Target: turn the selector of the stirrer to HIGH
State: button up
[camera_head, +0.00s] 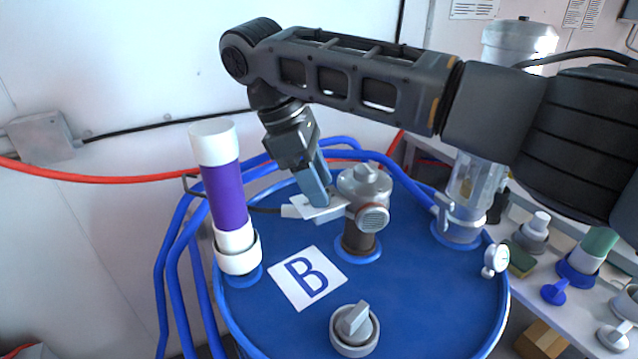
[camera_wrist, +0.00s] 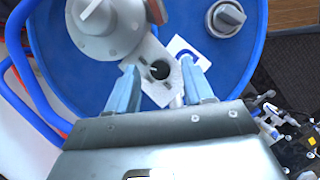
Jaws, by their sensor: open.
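The stirrer (camera_head: 365,187) is a grey motor housing on the blue tank lid. It also shows in the wrist view (camera_wrist: 103,28). A pale plate (camera_head: 300,208) juts from its left side. In the wrist view the plate (camera_wrist: 153,48) carries a small dark round selector (camera_wrist: 158,70). My gripper (camera_head: 322,200) points down over the plate. In the wrist view its two blue fingers (camera_wrist: 161,86) are apart, one on each side of the plate, with the selector between them. I cannot tell whether they touch it. The selector's marks are too small to read.
A grey knob (camera_head: 355,332) sits at the front of the lid, near the B label (camera_head: 307,278). A purple and white cylinder (camera_head: 225,190) stands left, a clear cylinder (camera_head: 465,200) right. Blue pipes (camera_head: 170,265) run around the tank.

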jog(key=v, duration=0.7)
jog(key=shift+f, duration=0.15)
